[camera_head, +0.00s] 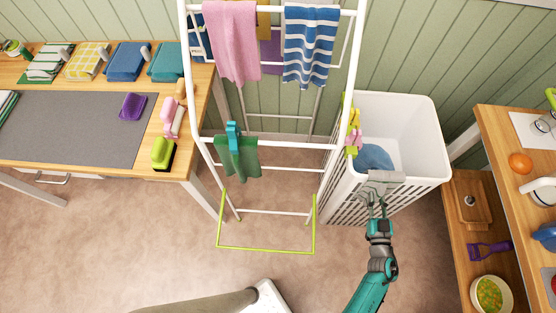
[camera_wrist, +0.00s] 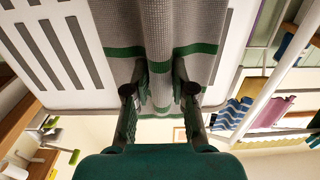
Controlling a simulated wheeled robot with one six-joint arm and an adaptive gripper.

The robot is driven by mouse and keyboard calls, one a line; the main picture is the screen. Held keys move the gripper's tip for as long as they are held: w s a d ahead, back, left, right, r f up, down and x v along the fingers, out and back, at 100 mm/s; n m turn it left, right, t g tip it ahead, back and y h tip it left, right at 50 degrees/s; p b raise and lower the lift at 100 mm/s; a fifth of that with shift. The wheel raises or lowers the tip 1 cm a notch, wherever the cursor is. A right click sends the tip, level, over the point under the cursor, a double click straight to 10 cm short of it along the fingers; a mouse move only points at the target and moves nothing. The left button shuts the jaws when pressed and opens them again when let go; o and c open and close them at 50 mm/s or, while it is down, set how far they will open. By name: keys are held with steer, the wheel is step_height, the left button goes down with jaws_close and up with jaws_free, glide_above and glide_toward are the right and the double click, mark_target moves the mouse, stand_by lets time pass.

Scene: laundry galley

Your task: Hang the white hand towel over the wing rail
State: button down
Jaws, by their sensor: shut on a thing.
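My gripper (camera_head: 377,203) is shut on a pale grey-white towel (camera_head: 382,184) at the front rim of the white laundry basket. In the wrist view my gripper (camera_wrist: 160,78) pinches the towel (camera_wrist: 205,28), which has green bands and bunches between the fingers. Its far part is out of that view. The white drying rack (camera_head: 354,60) stands left of the basket. Its lower front rail (camera_head: 290,144), likely the wing rail, carries a dark green cloth (camera_head: 238,160) held by a teal peg (camera_head: 233,134); the right part of this rail is bare.
The white basket (camera_head: 425,140) has a blue cloth (camera_head: 374,157) inside. Yellow and pink pegs (camera_head: 352,130) sit on the rack's right side. Pink (camera_head: 232,40) and blue-striped (camera_head: 309,45) towels hang higher. A wooden table (camera_head: 190,150) stands left, shelves (camera_head: 455,235) right.

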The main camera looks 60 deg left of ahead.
mark_target(386, 183)
steer(key=shift+r, duration=4.35)
steer(key=v, duration=0.9)
